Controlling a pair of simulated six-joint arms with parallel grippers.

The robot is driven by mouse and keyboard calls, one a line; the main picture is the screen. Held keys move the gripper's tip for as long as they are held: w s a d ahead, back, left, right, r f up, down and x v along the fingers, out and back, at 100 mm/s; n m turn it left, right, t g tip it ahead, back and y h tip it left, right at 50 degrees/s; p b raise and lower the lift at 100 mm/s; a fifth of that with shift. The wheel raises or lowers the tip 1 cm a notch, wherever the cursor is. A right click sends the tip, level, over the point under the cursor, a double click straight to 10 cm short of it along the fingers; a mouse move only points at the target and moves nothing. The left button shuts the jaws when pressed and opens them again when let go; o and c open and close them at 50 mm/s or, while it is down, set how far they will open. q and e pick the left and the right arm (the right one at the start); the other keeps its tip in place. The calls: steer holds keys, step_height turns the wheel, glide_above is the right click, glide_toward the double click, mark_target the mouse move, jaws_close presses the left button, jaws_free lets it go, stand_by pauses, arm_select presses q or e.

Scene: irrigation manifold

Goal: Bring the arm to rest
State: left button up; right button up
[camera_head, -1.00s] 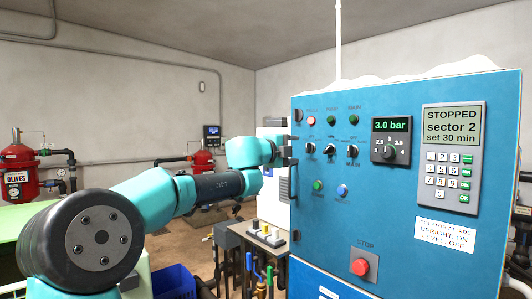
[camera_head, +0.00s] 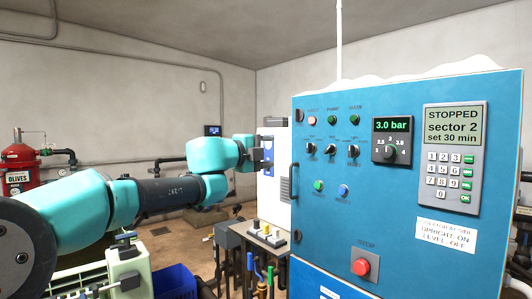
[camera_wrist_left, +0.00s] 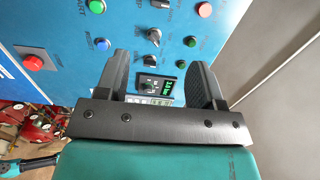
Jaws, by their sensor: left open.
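My left arm comes in from the left in the head view, with teal joints and a dark link. Its gripper (camera_head: 268,156) is at the left edge of the blue control panel (camera_head: 375,215), in front of a white cabinet. In the left wrist view the two dark fingers of the left gripper (camera_wrist_left: 160,76) stand wide apart with nothing held between them. The panel's switches and a small lit display (camera_wrist_left: 150,84) show beyond and between the fingers. My right gripper is in neither view.
The panel carries a keypad screen (camera_head: 453,126) reading "STOPPED sector 2 set 30 min", a 3.0 bar display (camera_head: 392,125) and a red stop button (camera_head: 361,267). A red tank (camera_head: 18,166) stands at far left. A blue crate (camera_head: 174,281) and low bench (camera_head: 262,238) lie below.

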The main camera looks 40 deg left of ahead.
arm_select(q)
steer(key=w+d+f+n+g, duration=0.2)
steer(key=w+f+n, duration=0.15)
steer(key=f, duration=0.85)
steer(key=w+d+f+n+g+h, duration=0.1)
steer(key=w+d+f+n, duration=0.3)
steer(key=f, duration=0.9)
steer(key=w+d+f+n+g, duration=0.15)
steer(key=w+f, duration=0.35)
steer(key=f, duration=0.7)
steer(key=s+d+f+n+g, duration=0.2)
steer(key=d+f+n, duration=0.1)
steer(key=f, duration=0.8)
steer(key=s+d+f+n+g, duration=0.3)
steer(key=d+f, duration=0.1)
steer(key=f, duration=0.8)
steer(key=s+d+f+n+g, duration=0.3)
steer(key=s+d+f, duration=0.1)
steer(key=s+f, duration=0.6)
steer(key=s+d+f+n+g, duration=0.3)
steer(key=s+f, duration=0.8)
steer(key=s, duration=0.4)
steer(key=shift+s+d+f+n+g, duration=0.35)
steer(key=shift+d+g, duration=0.4)
steer(key=shift+d, duration=0.45)
